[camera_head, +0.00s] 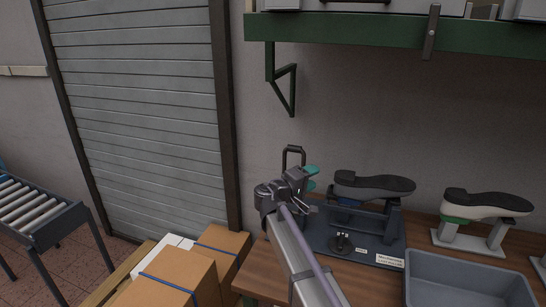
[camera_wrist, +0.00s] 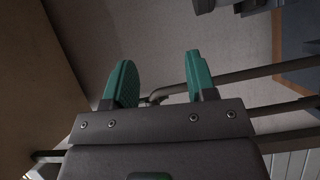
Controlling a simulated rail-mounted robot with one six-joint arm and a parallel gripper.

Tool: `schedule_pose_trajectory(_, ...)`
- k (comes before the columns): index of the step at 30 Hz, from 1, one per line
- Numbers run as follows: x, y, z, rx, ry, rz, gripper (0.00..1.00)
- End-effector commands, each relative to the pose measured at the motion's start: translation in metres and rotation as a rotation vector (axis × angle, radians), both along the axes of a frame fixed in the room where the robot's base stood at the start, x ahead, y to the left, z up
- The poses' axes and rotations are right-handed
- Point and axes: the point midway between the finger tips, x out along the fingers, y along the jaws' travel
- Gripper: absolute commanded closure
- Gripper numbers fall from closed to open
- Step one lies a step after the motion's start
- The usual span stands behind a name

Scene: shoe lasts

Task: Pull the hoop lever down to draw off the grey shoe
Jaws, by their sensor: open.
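The grey shoe (camera_head: 372,186) sits sole up on a stand at the back of the bench, right of my gripper. The black hoop lever (camera_head: 293,150) stands upright just left of my gripper's teal fingers (camera_head: 312,177). In the wrist view my gripper (camera_wrist: 160,65) is open, with its two teal fingers spread apart. A dark bar (camera_wrist: 250,75), which looks like part of the lever, runs past the right finger and ends near the gap. I cannot tell whether it touches a finger. My arm hides the lever's lower part in the head view.
A white shoe (camera_head: 487,203) on its own stand is at the right. A grey bin (camera_head: 465,282) fills the front right of the wooden bench (camera_head: 415,222). A green shelf (camera_head: 390,32) hangs above. Cardboard boxes (camera_head: 170,275) stand at the lower left.

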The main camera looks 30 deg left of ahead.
Motion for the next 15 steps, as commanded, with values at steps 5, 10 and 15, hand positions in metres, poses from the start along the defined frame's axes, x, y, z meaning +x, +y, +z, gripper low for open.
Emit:
schedule_pose_trajectory(5,-0.017,0.097,0.024,-0.117,-0.14,0.135,0.48)
schedule_pose_trajectory(10,-0.019,0.103,0.028,-0.13,-0.156,0.147,0.48)
schedule_pose_trajectory(15,0.001,0.097,0.033,-0.129,-0.155,0.142,0.48)
